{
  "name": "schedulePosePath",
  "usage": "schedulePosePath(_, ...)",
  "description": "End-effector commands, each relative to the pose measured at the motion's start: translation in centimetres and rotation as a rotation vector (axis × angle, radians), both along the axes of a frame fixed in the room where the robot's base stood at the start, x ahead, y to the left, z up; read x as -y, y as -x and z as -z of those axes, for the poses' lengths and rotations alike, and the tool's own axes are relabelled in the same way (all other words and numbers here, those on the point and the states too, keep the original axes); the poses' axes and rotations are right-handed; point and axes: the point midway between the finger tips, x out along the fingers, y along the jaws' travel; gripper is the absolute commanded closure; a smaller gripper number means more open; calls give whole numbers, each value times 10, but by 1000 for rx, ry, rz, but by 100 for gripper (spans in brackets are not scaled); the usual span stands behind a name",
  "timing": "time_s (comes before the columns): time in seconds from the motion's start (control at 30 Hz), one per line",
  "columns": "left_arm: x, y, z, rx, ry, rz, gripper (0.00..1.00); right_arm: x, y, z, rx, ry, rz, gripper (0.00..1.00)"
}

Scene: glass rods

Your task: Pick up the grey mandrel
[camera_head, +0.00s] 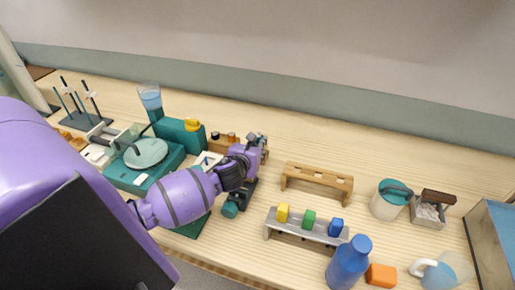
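I cannot pick out the grey mandrel with certainty. Several thin dark upright rods (76,103) stand on a dark base at the far left, some with pale pieces on them. My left arm, purple, reaches in from the left, and its gripper (260,141) is above the bench near the middle, beside a wooden block. The fingers are small and partly hidden by the purple wrist, so I cannot tell whether they are open or hold anything. My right gripper is not in view.
A wooden rack (317,178) and a grey rack (270,227) with yellow, green and blue blocks stand to the right. A blue bottle (348,264), an orange block (381,276) and a jug (446,271) are in front. A teal scale (125,178) is left.

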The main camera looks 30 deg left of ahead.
Motion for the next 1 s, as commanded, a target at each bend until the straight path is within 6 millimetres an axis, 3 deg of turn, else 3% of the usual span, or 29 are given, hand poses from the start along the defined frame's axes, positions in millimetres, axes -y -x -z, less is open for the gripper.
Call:
schedulePosePath(0.23, 0, -1, -30, 3, -6, 5, 100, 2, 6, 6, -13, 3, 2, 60)
schedulePosePath(0.5, 45, 27, -93, 7, -1, 6, 100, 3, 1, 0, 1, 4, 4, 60)
schedulePosePath(0.73, 91, 58, -112, 2, 3, 4, 100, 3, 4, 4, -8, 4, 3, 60)
schedulePosePath(1.0, 115, 74, -126, 2, 0, 1, 100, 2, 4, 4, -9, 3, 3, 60)
